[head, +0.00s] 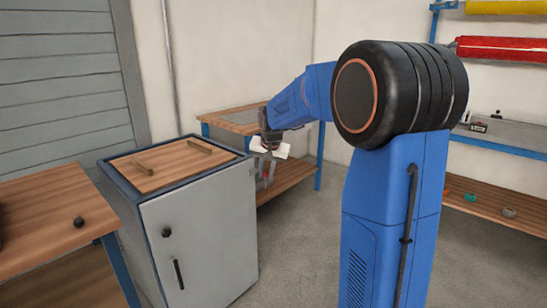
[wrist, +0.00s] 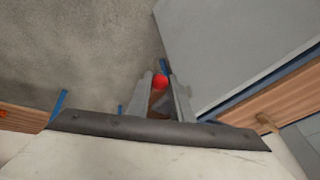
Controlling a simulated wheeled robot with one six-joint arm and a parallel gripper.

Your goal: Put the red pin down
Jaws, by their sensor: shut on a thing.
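The red pin (wrist: 160,82) shows as a round red end between the two fingers of my gripper (wrist: 161,92) in the wrist view. My gripper is shut on it, and the pin's lower part is hard to make out. In the head view my gripper (head: 266,172) hangs pointing down, to the right of the grey cabinet (head: 205,232) and in front of the back workbench (head: 240,118). Below the pin in the wrist view is grey floor.
The grey cabinet has a wooden top with two wooden bars (head: 199,146). A wooden table (head: 40,215) at the left carries a black knob-like thing (head: 79,221). At the right, a wooden lower shelf (head: 485,220) holds small coloured things. Open floor (head: 300,240) lies between.

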